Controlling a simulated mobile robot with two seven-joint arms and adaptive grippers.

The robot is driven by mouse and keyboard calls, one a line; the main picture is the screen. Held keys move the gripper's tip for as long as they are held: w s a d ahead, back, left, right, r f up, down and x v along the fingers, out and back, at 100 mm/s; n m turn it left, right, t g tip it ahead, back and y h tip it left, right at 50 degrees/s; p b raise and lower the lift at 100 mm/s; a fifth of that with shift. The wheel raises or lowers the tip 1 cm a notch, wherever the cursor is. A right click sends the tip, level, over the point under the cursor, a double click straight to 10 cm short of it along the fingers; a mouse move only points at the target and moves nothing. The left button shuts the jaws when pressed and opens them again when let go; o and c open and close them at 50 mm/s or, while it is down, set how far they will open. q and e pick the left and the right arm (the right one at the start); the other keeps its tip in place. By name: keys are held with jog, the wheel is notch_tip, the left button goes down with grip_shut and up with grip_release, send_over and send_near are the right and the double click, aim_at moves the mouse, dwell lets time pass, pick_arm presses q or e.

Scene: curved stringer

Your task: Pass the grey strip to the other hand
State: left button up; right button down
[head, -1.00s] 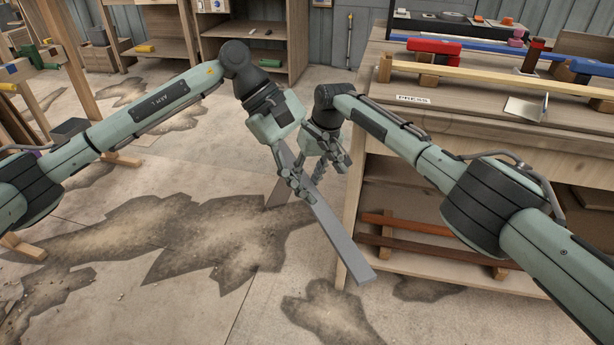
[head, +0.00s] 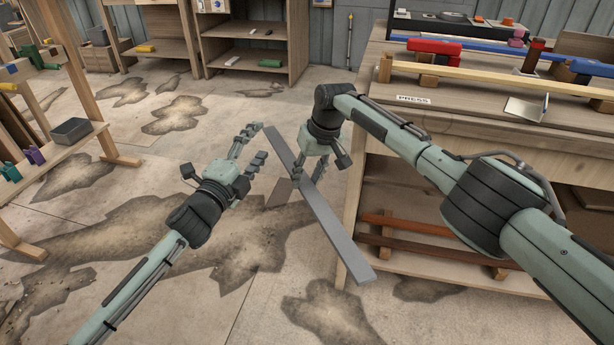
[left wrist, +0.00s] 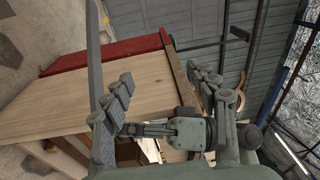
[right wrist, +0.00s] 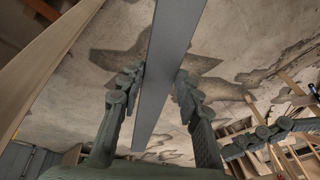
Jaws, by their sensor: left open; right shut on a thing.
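The grey strip (head: 340,238) is a long flat bar held slanting in the air, its lower end towards the front right. My right gripper (head: 311,168) is shut on it in its upper part. In the right wrist view the strip (right wrist: 160,75) runs between the two fingers (right wrist: 157,84). My left gripper (head: 257,146) is open and empty, just left of the strip's upper end. In the left wrist view the strip (left wrist: 93,45) passes at the left, outside the spread fingers (left wrist: 160,88).
The workbench (head: 450,122) stands right, close to the strip, with a red clamp (head: 433,46), a "PRESS" label (head: 413,99) and a small metal bracket (head: 527,108) on top. Brown bars (head: 425,250) lie on its lower shelf. A wooden rack (head: 60,150) stands left. Open stained floor lies between.

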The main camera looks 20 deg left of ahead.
pick_arm(q)
jog(key=s+a+f+n+g+y, duration=0.2)
jog(key=s+f+n+g, duration=0.3)
jog(key=f, duration=0.5)
jog(key=s+a+f+n+g+y, duration=0.25)
jog(key=s+f+n, duration=0.4)
jog(key=f, duration=0.35)
jog(key=s+d+f+n+g, duration=0.2)
jog(key=s+f, duration=0.4)
jog(key=s, duration=0.4)
jog(key=s+d+f+n+g, duration=0.2)
jog(key=s+f+n+g, duration=0.2)
jog(key=s, duration=0.6)
notch_tip(320, 180, down, 2)
jog(key=shift+s+f+g+h, duration=0.1)
jog(key=shift+s+g+h, duration=0.3)
jog(key=shift+g, duration=0.65)
